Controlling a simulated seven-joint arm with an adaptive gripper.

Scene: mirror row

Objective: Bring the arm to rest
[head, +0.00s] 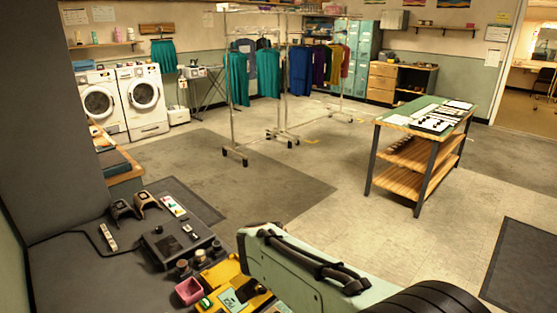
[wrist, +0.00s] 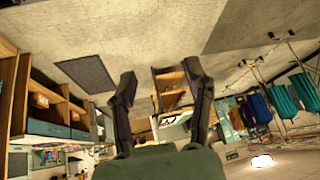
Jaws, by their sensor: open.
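My gripper (wrist: 160,80) shows in the wrist view with its two dark fingers spread wide apart. It is open, and nothing is held between the fingers. The room looks tipped over in this view, and the floor fills its upper part. In the head view, my pale green arm with dark cables crosses the bottom middle, in front of the near counter's right part. My gripper's fingers cannot be made out in the head view.
A green-topped workbench (head: 405,117), clothes racks and washers (head: 143,100) stand farther off. Open floor lies between.

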